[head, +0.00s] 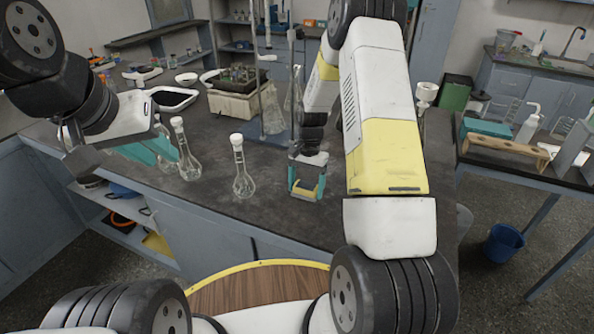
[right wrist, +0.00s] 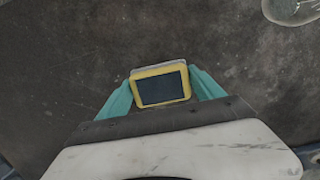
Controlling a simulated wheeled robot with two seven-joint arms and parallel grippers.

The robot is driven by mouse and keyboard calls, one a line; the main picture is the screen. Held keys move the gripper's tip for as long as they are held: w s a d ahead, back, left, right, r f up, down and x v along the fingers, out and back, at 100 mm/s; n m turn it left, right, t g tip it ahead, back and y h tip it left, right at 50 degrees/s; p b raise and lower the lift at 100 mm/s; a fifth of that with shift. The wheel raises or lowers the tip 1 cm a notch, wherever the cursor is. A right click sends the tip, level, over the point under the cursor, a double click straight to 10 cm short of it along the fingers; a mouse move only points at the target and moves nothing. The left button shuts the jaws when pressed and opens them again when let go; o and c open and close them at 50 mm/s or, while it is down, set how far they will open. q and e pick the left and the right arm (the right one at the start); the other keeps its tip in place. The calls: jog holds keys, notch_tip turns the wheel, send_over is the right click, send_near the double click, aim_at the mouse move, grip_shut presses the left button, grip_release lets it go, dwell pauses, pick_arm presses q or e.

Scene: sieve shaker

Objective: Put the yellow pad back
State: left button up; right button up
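The yellow pad (head: 304,189) is a small yellow-framed block with a dark face. In the right wrist view, the pad (right wrist: 160,87) sits between the teal fingers of my right gripper (right wrist: 163,88), which meet its two sides. In the head view, my right gripper (head: 306,182) points down at the dark worktop (head: 280,215), right of a flask. I cannot tell whether the pad touches the worktop. My left gripper (head: 152,148) is over the worktop's left part, near two flasks; the gap between its fingers does not show clearly.
White-stoppered glass flasks (head: 242,175) (head: 186,158) stand left of my right gripper. A beige box with a dark top (head: 237,103) and a clamp stand (head: 262,85) are behind. A black tray (head: 172,98) is at the back left. The worktop's front strip is mostly clear.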

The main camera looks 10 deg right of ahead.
jog(key=o, duration=0.4)
jog(key=shift+o, duration=0.2)
notch_tip(320, 180, up, 12)
jog(key=w, duration=0.1)
notch_tip(320, 180, up, 15)
jog(key=n+t, duration=0.3)
send_over(308, 183)
jog(key=s+a, duration=0.1)
jog(key=s, duration=0.8)
jog(key=s+a+r+n+t, duration=0.1)
jog(key=s+r+n+t, duration=0.1)
jog(key=s, duration=0.6)
jog(key=s+a+r+n+t+y, duration=0.1)
jog(key=s+r+n+t, duration=0.1)
jog(key=s+r, duration=0.3)
jog(key=s, duration=0.3)
jog(key=shift+s+t, duration=0.3)
jog(key=shift+t, duration=0.1)
jog(key=shift+a, duration=0.1)
